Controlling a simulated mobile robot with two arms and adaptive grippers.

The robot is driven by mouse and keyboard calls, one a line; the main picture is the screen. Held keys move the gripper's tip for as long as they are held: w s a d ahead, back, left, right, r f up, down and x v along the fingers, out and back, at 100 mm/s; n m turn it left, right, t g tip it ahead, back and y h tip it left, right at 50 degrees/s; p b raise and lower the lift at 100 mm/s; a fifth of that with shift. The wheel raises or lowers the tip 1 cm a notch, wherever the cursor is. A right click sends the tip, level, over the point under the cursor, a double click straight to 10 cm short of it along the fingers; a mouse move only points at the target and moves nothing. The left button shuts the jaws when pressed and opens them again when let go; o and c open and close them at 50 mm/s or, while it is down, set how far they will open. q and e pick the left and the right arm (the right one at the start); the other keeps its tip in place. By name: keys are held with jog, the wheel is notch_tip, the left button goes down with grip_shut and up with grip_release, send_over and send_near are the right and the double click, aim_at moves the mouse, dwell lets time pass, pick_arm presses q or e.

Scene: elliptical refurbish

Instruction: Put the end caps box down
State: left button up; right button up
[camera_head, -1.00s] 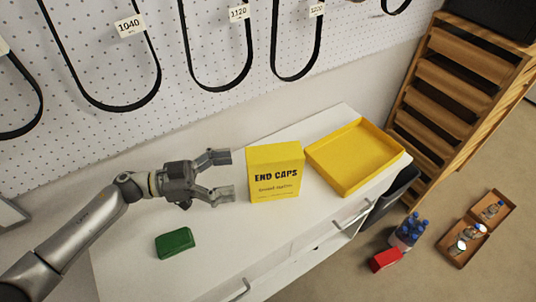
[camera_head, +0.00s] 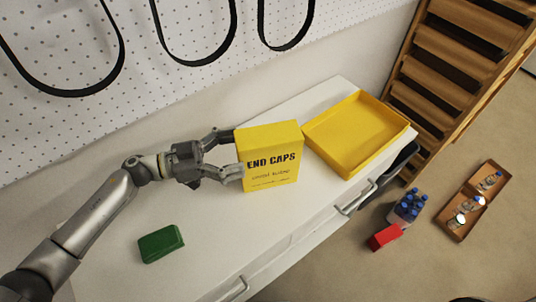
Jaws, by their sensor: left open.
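The yellow end caps box (camera_head: 272,158) stands upright on the white counter, its printed front facing me. My left gripper (camera_head: 237,153) is at the box's left edge with its fingers spread. The nearer fingertip overlaps the front's left edge, and the farther one is by the upper left edge, partly hidden. I cannot tell whether either finger touches the box. My right gripper is not in view.
A shallow yellow tray (camera_head: 355,134) sits empty just right of the box. A green block (camera_head: 161,244) lies on the white counter (camera_head: 215,235) at front left. A pegboard (camera_head: 60,135) with black belts rises behind. A wooden rack (camera_head: 455,75) stands at right.

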aim_at(259, 148)
pick_arm(q)
jog(key=shift+w+d+r, duration=0.1)
jog(key=shift+d, duration=0.6)
jog(key=d, duration=0.1)
jog(key=d+p, duration=0.1)
jog(key=w+d+p, duration=0.1)
jog(key=d, duration=0.1)
jog(key=shift+f, duration=0.25)
jog(key=shift+d+f, duration=0.15)
jog(key=shift+d, duration=0.3)
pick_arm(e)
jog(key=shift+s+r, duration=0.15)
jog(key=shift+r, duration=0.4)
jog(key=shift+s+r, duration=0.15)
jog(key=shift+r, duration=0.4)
pick_arm(q)
jog(key=shift+a, duration=0.1)
jog(key=shift+c, duration=1.1)
jog(key=c, duration=1)
jog(key=shift+c, duration=0.7)
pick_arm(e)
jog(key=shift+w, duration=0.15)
